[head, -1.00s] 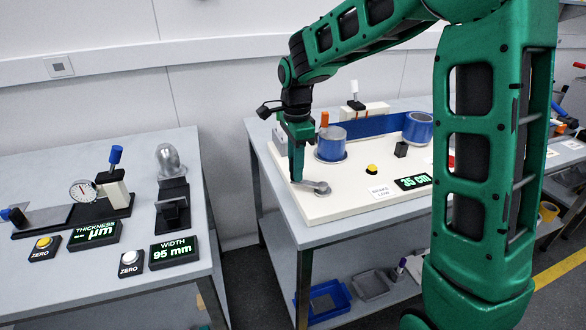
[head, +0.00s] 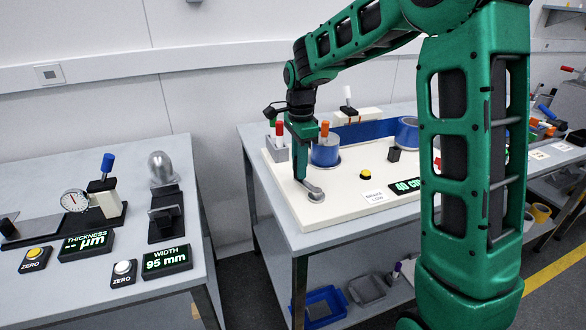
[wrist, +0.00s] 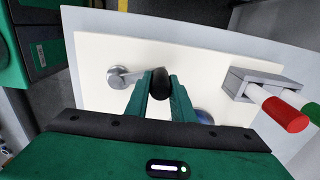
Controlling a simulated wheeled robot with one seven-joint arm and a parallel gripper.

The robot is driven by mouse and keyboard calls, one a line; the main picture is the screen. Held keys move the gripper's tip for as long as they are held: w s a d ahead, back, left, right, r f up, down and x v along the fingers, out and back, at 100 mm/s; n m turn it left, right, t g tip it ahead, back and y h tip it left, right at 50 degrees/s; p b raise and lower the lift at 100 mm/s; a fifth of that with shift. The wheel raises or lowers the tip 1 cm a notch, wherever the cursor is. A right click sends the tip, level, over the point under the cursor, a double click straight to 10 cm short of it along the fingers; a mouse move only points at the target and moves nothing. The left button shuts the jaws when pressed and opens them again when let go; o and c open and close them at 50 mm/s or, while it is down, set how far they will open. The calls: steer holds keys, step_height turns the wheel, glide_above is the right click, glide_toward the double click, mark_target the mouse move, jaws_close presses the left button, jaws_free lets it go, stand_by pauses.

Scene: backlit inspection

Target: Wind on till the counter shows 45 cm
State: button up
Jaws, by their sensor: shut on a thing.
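My gripper (head: 302,179) is shut on the dark crank knob (wrist: 160,83). The grey metal crank (head: 315,193) lies at the front left of the cream winding board (head: 330,208); its hub (wrist: 117,77) is left of the knob in the wrist view. In the head view my fingertips are behind and left of the hub. The counter (head: 405,185) reads 40 cm in green, its right end hidden by my arm. A blue roll (head: 325,153) stands behind the crank, and a blue strip (head: 362,131) runs to a second blue roll (head: 408,132).
A yellow button (head: 365,174) and a brakes label (head: 373,196) sit right of the crank. A separate gauge table (head: 95,275) stands left across a gap.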

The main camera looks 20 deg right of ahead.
steer(key=shift+w+d+f, duration=0.1)
steer(key=shift+d, duration=0.85)
steer(key=shift+d, duration=1)
steer(key=o, duration=1)
steer(key=shift+c, duration=0.2)
steer(key=shift+r, duration=0.2)
